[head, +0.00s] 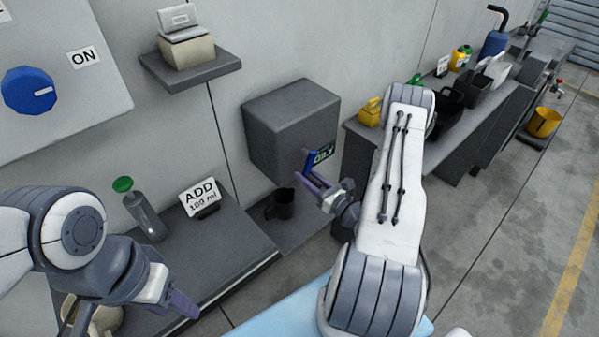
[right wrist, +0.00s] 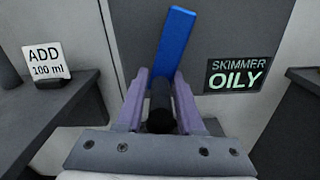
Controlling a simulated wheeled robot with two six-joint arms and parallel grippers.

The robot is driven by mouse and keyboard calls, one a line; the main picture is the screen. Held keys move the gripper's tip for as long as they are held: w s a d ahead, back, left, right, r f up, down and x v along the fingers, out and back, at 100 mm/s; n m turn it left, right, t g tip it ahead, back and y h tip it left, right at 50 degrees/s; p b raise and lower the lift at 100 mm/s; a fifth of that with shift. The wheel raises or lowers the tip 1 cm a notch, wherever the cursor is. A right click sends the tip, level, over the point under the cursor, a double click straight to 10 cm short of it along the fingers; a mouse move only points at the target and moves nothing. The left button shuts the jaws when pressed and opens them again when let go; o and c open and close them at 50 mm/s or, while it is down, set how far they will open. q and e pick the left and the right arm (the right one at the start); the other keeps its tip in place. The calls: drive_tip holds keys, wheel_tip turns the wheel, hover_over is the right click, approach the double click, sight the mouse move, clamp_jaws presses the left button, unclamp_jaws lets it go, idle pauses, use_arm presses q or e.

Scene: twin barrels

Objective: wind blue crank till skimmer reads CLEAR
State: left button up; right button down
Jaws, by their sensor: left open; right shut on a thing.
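The grey skimmer box (head: 278,128) is fixed to the wall at the middle of the head view. Its display (right wrist: 237,74) reads "SKIMMER OILY" in the right wrist view. The blue crank (right wrist: 174,48) is on the box's front, its arm pointing up and slightly right from my fingers. It also shows in the head view (head: 308,161). My right gripper (right wrist: 161,104) is shut on the crank's dark grip, which is partly hidden between the purple fingers. My left gripper (head: 180,303) is open and empty, low at the left, beside the dark bench.
An "ADD 100 ml" sign (head: 202,197) and a green-capped bottle (head: 144,213) stand on the left bench (head: 226,268). A dark mug (head: 280,204) is below the box. A blue dial (head: 29,91) is on the wall panel. A cluttered counter stands at the right.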

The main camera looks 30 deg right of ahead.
drive_tip(key=shift+w+a+r, duration=0.1)
drive_tip(key=shift+r, duration=0.05)
drive_tip(key=c, duration=0.7)
unclamp_jaws()
drive_tip(key=shift+c, duration=0.2)
drive_tip(key=shift+s+d, duration=0.2)
drive_tip(key=shift+s, duration=0.2)
drive_tip(key=s+d+b, duration=0.1)
drive_tip(key=s, duration=0.8)
drive_tip(key=shift+s+d+b, duration=0.2)
drive_tip(key=shift+s+b, duration=0.1)
drive_tip(key=shift+b, duration=0.05)
